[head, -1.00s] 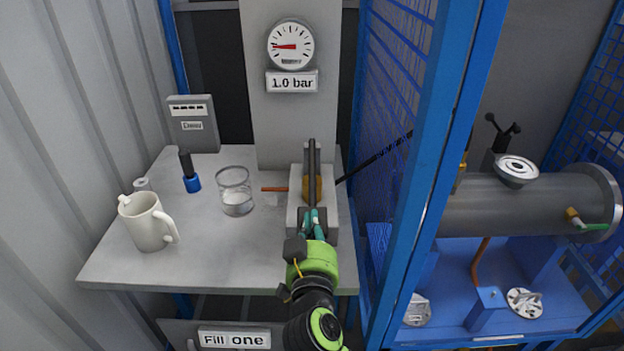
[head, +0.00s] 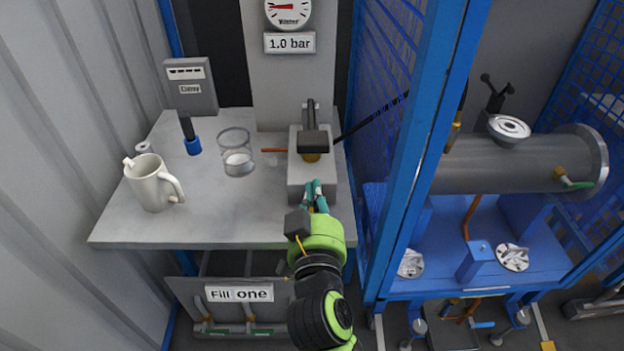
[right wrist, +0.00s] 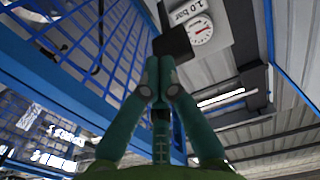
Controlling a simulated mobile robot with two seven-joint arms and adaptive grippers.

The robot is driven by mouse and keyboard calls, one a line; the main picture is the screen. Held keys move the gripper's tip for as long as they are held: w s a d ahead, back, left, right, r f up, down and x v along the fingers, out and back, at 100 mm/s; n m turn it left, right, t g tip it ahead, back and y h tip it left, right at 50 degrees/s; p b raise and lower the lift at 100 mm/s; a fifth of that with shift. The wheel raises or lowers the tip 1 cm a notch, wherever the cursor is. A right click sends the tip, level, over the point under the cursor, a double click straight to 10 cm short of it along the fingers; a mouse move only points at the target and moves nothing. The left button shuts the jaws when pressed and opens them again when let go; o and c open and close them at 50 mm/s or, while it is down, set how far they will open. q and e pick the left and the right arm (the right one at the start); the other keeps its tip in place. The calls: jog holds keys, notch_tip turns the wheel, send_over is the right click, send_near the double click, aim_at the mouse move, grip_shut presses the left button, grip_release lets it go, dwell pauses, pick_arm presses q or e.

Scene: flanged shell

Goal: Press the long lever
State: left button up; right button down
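The long lever (head: 312,142) is dark grey, with a wide block-shaped end, and stands on a light grey press body (head: 323,182) at the right of the bench. A brass part (head: 312,158) shows below the lever end. My right gripper (head: 314,185) is in front of the press, below the lever end in the picture, with its teal fingers together and nothing between them. In the right wrist view the fingertips (right wrist: 159,62) meet just below a dark block, which looks like the lever end (right wrist: 172,40); contact cannot be told. My left gripper is not in view.
The bench (head: 215,215) also holds a white mug (head: 151,186), a glass (head: 237,160) with pale contents and a blue-based black tool (head: 191,140). A blue mesh cage frame (head: 420,150) stands close right of the press. A gauge (head: 288,10) is behind it.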

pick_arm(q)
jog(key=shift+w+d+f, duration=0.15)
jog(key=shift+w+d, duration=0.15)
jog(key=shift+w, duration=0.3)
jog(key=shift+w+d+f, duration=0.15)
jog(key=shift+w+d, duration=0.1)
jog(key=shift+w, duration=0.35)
pick_arm(e)
jog(key=s, duration=0.3)
jog(key=shift+r, duration=0.25)
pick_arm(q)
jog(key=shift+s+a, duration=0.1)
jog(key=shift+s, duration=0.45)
